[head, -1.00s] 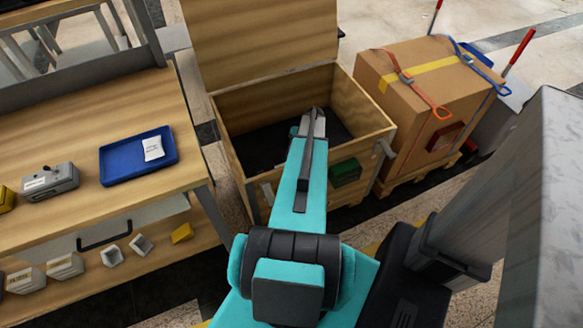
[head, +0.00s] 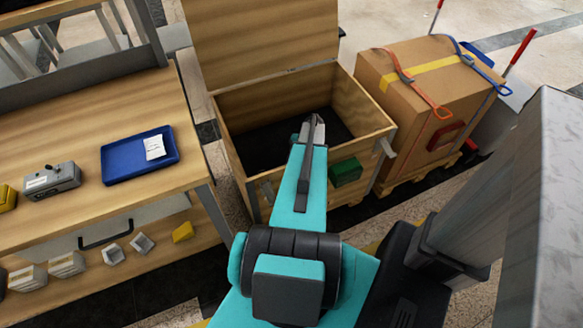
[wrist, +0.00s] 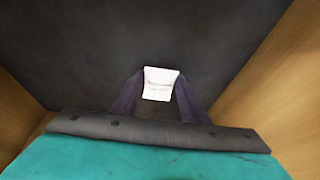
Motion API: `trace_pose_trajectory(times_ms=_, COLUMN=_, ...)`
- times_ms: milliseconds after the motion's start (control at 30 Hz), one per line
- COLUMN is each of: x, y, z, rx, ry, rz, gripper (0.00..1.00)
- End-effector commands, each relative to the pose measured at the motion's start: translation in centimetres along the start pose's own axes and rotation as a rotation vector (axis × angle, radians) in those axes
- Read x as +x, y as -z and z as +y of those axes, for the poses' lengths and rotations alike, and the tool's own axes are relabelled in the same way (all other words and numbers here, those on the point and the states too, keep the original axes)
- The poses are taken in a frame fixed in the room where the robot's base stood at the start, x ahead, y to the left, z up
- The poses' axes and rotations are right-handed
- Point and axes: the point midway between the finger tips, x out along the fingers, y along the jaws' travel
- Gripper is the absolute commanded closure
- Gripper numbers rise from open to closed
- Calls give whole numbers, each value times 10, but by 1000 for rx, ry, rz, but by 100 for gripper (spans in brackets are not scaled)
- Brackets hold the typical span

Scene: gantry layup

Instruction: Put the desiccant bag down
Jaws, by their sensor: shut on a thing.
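The white desiccant bag (wrist: 158,84) is between the two fingertips of my gripper (wrist: 158,97) in the wrist view, and the gripper is shut on it. Below the bag is the dark floor of the open wooden crate (head: 377,140). The gap between bag and floor cannot be judged. In the head view my arm reaches over the crate's front wall and hides the fingertips and the bag. Another small white packet (head: 154,147) lies in the blue tray (head: 131,176) on the workbench.
The crate's lid (head: 265,40) stands raised at the back. Its wooden walls flank my gripper on both sides. A strapped cardboard box (head: 420,85) stands on a pallet to the right. The workbench (head: 100,215) with a grey device (head: 52,181) is at the left.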

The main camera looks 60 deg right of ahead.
Motion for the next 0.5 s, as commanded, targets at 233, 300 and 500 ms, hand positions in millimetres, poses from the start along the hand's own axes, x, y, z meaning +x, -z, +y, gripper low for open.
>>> trace_pose_trajectory(times_ms=233, x=1, y=-1, z=0, rx=0, ry=-1, rz=0, gripper=82)
trace_pose_trajectory(times_ms=300, x=3, y=-2, z=0, rx=0, ry=-1, rz=0, gripper=82)
trace_pose_trajectory(times_ms=500, x=2, y=-1, z=0, rx=1, ry=-1, rz=0, gripper=41)
